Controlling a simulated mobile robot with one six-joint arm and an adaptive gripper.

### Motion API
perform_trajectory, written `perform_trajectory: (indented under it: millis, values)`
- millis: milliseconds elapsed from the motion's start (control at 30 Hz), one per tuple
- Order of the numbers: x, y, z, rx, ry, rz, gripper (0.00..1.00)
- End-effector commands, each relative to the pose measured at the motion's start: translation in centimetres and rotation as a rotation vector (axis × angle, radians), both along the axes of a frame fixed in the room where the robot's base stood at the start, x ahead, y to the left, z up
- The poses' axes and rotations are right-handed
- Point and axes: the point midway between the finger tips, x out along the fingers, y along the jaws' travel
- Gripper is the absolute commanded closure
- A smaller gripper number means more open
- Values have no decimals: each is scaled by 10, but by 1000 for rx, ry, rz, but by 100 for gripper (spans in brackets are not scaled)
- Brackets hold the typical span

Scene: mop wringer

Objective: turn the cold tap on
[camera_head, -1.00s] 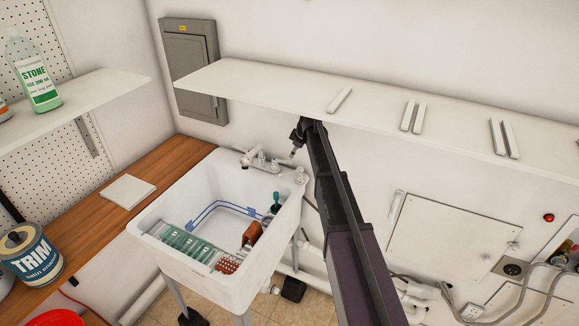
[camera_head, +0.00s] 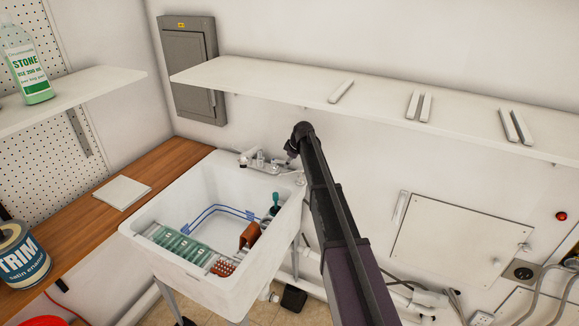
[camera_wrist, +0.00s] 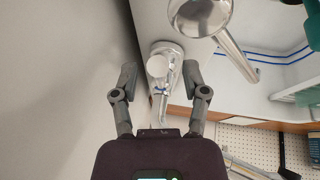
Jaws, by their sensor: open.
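The tap fitting (camera_head: 262,161) sits on the back rim of the white sink (camera_head: 137,243). My gripper (camera_head: 290,150) is at the fitting's right end in the head view; my arm hides part of that area. In the wrist view my gripper (camera_wrist: 160,73) is open, with one finger on each side of a clear, chrome-based tap handle (camera_wrist: 163,58). The handle appears between or just beyond the fingertips; I cannot tell whether they touch it. The chrome spout (camera_wrist: 228,45) is to the right of the handle. No hot or cold marking is readable.
A long white shelf (camera_head: 290,88) runs along the wall above the tap. The sink holds a green-and-white rack (camera_head: 180,243), an orange item (camera_head: 249,235) and a teal-handled tool (camera_head: 275,199). A wooden counter (camera_head: 165,172) is on the left.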

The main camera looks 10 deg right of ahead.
Motion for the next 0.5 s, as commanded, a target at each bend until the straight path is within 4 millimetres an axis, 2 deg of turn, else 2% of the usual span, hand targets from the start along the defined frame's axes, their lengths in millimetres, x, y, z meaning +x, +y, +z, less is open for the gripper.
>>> perform_trajectory:
  millis: [500]
  values:
    - [2, 2, -6, 0, 0, 0, 42]
